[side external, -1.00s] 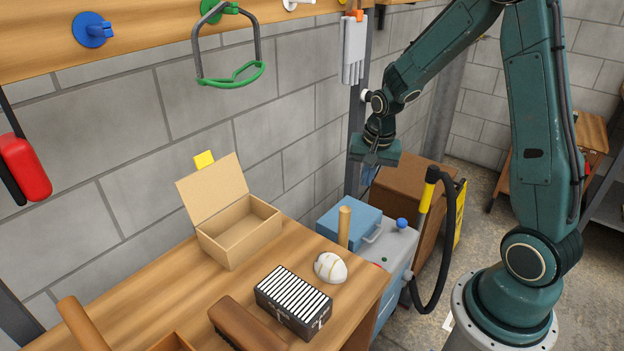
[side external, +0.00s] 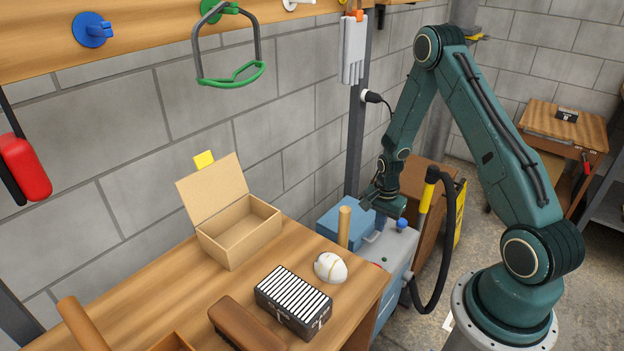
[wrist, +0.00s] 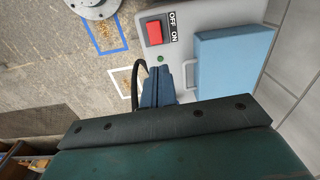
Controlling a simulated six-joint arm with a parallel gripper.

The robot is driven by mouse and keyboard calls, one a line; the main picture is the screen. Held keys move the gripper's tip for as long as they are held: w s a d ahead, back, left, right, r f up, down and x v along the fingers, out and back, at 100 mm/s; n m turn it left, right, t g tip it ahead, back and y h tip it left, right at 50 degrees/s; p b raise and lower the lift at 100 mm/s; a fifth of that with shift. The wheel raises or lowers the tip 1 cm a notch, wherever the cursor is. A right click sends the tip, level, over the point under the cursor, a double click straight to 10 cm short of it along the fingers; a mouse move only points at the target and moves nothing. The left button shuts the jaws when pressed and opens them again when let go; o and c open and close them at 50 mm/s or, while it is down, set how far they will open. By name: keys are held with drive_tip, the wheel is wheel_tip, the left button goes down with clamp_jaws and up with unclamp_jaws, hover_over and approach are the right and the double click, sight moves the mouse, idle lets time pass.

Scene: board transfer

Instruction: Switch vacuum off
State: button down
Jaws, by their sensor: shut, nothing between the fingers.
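The vacuum (side external: 398,250) is a light grey unit beside the bench in the side view. Its top panel (wrist: 207,15) fills the upper right of the wrist view. A red switch (wrist: 155,33) in a dark frame sits there, beside a label reading OFF and ON. A small green lamp (wrist: 160,58) is below the switch in the picture. My gripper (wrist: 159,70) is shut and empty, its blue fingertips just short of the lamp in the picture and apart from the switch. In the side view my gripper (side external: 382,224) hangs low over the vacuum's top; any contact cannot be told.
A blue case (wrist: 232,58) lies on the vacuum close to the fingers. A black hose with a yellow grip (side external: 427,196) arches beside it. The bench (side external: 365,283) carries an open cardboard box (side external: 238,235), a white-and-gold mouse-like object (side external: 330,267) and a striped block (side external: 293,298).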

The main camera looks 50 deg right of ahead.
drive_tip(key=shift+s+d+f+m, duration=0.15)
drive_tip(key=shift+s+f, duration=0.05)
drive_tip(key=shift+f, duration=0.3)
drive_tip(key=shift+s+d+f+m, duration=0.1)
drive_tip(key=shift+s+f+m, duration=0.05)
drive_tip(key=shift+f, duration=0.35)
drive_tip(key=shift+f, duration=0.1)
drive_tip(key=shift+f, duration=6.9)
drive_tip(key=shift+d, duration=0.1)
